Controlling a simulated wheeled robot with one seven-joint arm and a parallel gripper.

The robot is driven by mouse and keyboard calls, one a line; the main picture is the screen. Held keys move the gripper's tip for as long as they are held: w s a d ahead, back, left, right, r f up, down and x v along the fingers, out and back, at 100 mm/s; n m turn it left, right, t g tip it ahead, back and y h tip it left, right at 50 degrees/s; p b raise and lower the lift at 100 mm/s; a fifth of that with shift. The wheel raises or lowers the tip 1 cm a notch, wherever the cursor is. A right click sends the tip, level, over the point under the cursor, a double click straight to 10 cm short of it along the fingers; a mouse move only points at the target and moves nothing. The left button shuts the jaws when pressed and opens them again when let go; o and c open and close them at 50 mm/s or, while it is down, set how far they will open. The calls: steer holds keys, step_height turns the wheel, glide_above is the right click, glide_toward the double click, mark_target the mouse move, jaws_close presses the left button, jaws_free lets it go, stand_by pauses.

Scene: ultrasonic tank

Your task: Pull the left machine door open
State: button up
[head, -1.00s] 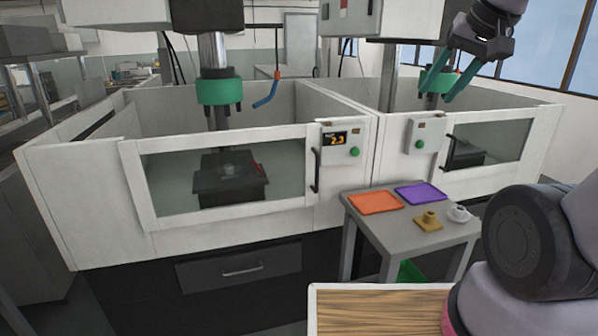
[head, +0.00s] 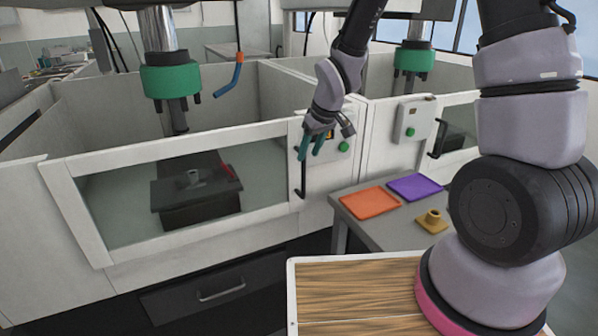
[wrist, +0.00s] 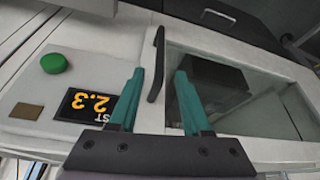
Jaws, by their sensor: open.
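The left machine door (head: 170,150) is a white frame around a clear window, and it looks shut. Its handle (head: 302,179) is a dark upright bar at the door's right edge. My gripper (head: 311,155) is open and empty, pointing down at the handle's upper part. In the wrist view the handle (wrist: 157,66) appears between the two teal fingers of my gripper (wrist: 160,74), near their tips. I cannot tell whether the fingers reach around it or are still short of it. The door window (wrist: 265,105) fills the wrist view's right side.
A control panel (wrist: 60,85) with a green button and a 2.3 display is beside the handle. A grey table (head: 385,235) with an orange tray (head: 369,201), a purple tray (head: 415,187) and a yellow piece (head: 432,222) stands right of the door. A second machine is at the right.

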mark_target(302, 173)
steer(key=x, duration=1)
steer(key=shift+f, duration=0.2)
jaws_close()
stand_by(1.1)
